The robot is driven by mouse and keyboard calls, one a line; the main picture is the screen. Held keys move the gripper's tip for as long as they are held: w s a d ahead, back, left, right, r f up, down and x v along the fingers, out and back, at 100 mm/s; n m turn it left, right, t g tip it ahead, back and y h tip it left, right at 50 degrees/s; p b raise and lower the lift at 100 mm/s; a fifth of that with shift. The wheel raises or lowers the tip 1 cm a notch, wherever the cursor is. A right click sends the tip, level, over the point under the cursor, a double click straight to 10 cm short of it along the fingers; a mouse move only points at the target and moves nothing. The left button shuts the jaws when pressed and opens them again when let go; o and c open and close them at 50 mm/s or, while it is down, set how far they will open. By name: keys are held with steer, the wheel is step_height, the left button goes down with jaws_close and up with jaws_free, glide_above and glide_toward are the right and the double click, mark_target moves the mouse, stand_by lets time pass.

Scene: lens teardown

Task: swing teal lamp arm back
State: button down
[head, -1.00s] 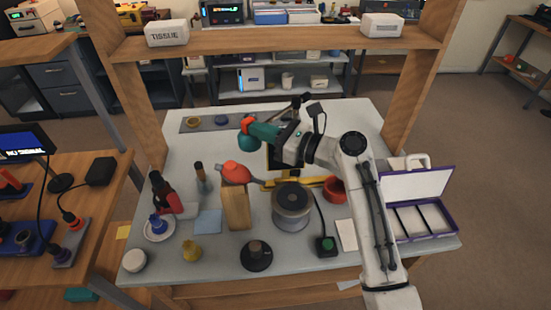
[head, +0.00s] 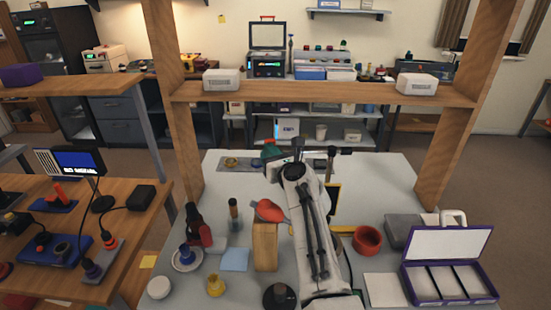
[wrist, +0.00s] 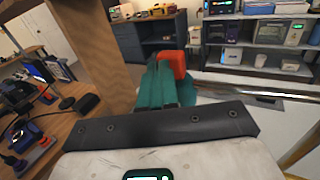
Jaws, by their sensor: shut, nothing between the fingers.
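The teal lamp head (wrist: 185,92) shows in the wrist view just past my fingers, with an orange-red block (wrist: 172,62) beside it. A metallic rod (wrist: 255,91) runs from there to the right. In the head view the teal part (head: 270,150) is small and partly hidden by my arm. My gripper (wrist: 154,72) appears shut, its teal fingers side by side, close to the orange block. Whether they touch it I cannot tell. The lamp's base and most of its arm are hidden behind my arm.
A wooden block with a red-orange item (head: 268,211) stands left of my arm. A red ring (head: 367,240) and an open purple-edged case (head: 447,270) lie to the right. Wooden posts (head: 172,90) and a shelf (head: 330,93) frame the table. The back right tabletop is clear.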

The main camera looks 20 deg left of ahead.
steer(key=shift+w+a+m+t+h+b, duration=0.3)
steer(key=shift+w+a+m+t+h, duration=0.2)
steer(key=shift+w+t+h, duration=0.15)
steer(key=shift+w+d+r, duration=0.1)
steer(key=shift+w+r, duration=0.05)
steer(key=shift+r, duration=0.1)
